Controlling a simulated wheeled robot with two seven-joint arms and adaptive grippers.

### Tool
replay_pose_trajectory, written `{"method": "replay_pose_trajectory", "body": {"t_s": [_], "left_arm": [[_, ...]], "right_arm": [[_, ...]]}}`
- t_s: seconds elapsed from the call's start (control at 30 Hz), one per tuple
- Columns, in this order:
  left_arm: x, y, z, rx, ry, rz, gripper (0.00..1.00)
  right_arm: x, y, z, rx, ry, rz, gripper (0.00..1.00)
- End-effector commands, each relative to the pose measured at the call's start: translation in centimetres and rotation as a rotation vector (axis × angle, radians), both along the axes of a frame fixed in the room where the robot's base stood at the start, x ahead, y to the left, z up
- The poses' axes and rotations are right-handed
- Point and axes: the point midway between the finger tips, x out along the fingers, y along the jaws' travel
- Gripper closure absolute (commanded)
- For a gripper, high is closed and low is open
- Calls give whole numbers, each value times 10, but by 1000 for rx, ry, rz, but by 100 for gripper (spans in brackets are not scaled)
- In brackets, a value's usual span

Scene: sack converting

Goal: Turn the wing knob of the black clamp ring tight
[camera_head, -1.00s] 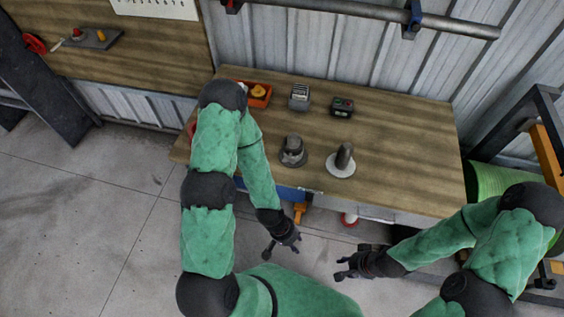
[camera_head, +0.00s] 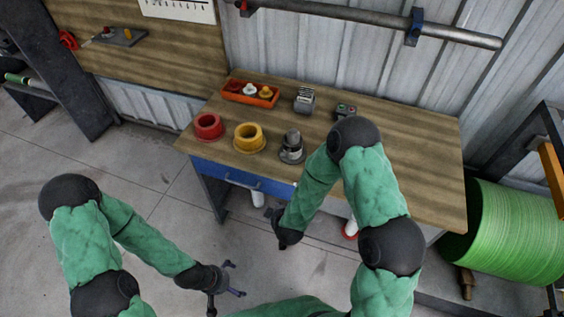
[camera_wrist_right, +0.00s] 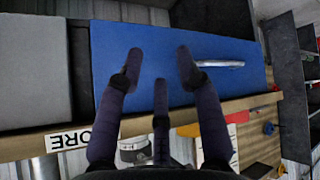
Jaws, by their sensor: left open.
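No wing knob can be made out, and I cannot tell which thing is the black clamp ring. A dark grey stepped piece (camera_head: 292,147) stands upright on a round dark base on the bench. My left gripper (camera_head: 228,283) is open and empty over the floor, in front of the bench and apart from it. My right gripper (camera_head: 281,238) is low in front of the bench, partly hidden by its forearm. In the right wrist view its fingers (camera_wrist_right: 159,72) are spread with nothing between them, facing a blue drawer front (camera_wrist_right: 225,90).
On the bench (camera_head: 430,150) are a red ring (camera_head: 208,126), a yellow ring (camera_head: 248,137), an orange tray (camera_head: 250,99) with small parts, a grey slotted block (camera_head: 305,100) and a dark box (camera_head: 345,110). The floor at left is clear.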

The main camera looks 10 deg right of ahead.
Motion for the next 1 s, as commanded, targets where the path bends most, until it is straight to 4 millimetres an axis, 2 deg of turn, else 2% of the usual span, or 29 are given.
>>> {"method": "replay_pose_trajectory", "body": {"t_s": [0.03,0.1,0.2,0.33,0.5,0.6,0.77,1.0], "left_arm": [[0,0,-13,0,-1,-1,0],[0,0,-23,0,-1,-1,0],[1,0,-35,0,-1,-1,0],[1,0,-48,0,-1,-1,0],[1,0,-62,0,-1,-1,0],[1,0,-67,0,-1,-1,0],[1,0,-70,0,-1,-1,0],[1,0,-81,0,-1,-1,0]], "right_arm": [[19,1,7,-102,-88,35,64],[38,-1,24,-261,-192,71,64],[55,-4,51,-485,-303,96,64],[62,-6,82,-753,-384,95,64],[55,-8,117,-1050,-415,59,64],[48,-9,130,-1167,-405,38,64],[44,-11,139,-1248,-390,20,64],[68,-28,138,-1253,-387,15,64]]}}
